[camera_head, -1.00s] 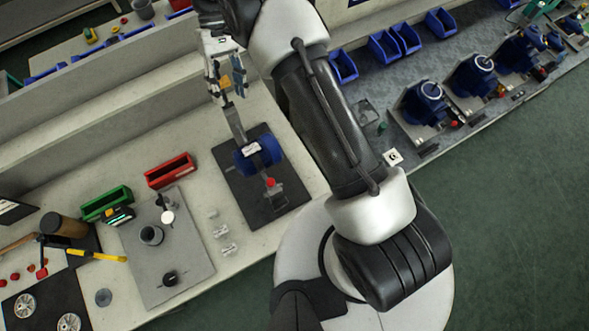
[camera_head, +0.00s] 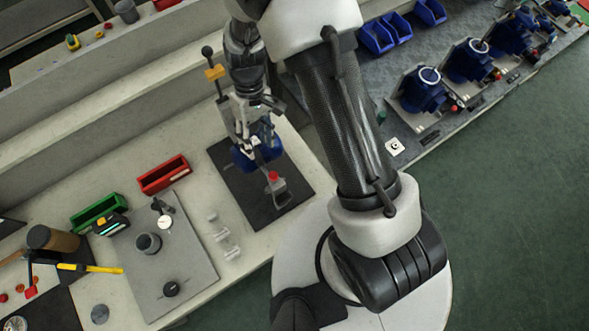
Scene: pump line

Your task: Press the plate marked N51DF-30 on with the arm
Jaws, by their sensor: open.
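A blue pump body (camera_head: 236,158) sits on a black mat (camera_head: 298,187) on the bench. A small pale plate (camera_head: 256,141) shows on top of the pump body; any marking on it is too small to read. My gripper (camera_head: 257,133) is open and points down just over the pump body, close to the plate. I cannot tell whether it touches the plate. My gripper and wrist hide part of the pump body. A grey fitting with a red cap (camera_head: 273,176) stands at the front of the pump body.
A lever press with an orange part (camera_head: 215,72) stands behind the mat, close to my gripper. A red bin (camera_head: 163,175), a green bin (camera_head: 98,212) and a grey board with parts (camera_head: 185,272) are to the left. Several blue pumps line the bench at right.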

